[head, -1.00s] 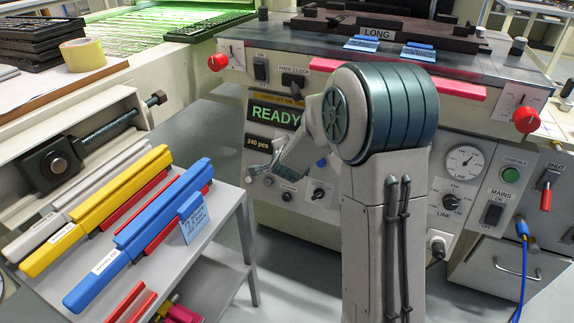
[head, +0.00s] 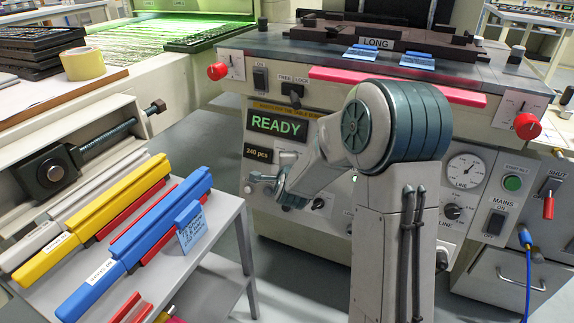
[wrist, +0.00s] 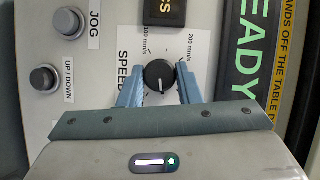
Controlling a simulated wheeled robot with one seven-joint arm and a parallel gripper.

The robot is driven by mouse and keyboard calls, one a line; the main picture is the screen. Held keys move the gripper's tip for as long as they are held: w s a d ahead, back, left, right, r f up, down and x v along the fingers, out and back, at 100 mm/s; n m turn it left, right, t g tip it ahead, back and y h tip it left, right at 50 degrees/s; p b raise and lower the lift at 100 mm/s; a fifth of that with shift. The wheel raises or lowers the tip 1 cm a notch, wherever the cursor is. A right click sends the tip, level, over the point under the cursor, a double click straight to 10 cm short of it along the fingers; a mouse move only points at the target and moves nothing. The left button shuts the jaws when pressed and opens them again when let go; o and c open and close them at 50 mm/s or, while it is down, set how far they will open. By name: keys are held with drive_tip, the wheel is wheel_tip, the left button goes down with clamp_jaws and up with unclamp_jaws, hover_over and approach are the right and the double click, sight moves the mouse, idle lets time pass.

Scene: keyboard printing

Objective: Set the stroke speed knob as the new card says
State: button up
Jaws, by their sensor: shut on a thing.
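The speed knob (wrist: 159,76) is a round black knob with a pale mark, on a white label reading SPEED with mm/s figures. In the wrist view the two blue-grey fingers of my gripper (wrist: 160,84) are closed on it, one on each side. In the head view my gripper (head: 284,190) is at the front panel (head: 318,160), below the READY display, and hides the knob. A blue card (head: 189,226) with handwriting hangs on the blue squeegee (head: 150,235). Its writing is too small to read surely.
A JOG button (wrist: 68,22) and an UP/DOWN button (wrist: 44,77) sit beside the knob. Two red emergency buttons (head: 217,71) (head: 527,126) flank the machine. A grey rack (head: 215,235) with squeegees stands at the left.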

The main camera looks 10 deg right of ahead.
drive_tip(key=shift+d+f, duration=0.15)
drive_tip(key=shift+d, duration=0.05)
drive_tip(key=o, duration=1)
drive_tip(key=shift+d, duration=0.1)
drive_tip(key=shift+a, duration=0.2)
drive_tip(key=shift+p+v, duration=2.15)
drive_tip(key=shift+v, duration=4.85)
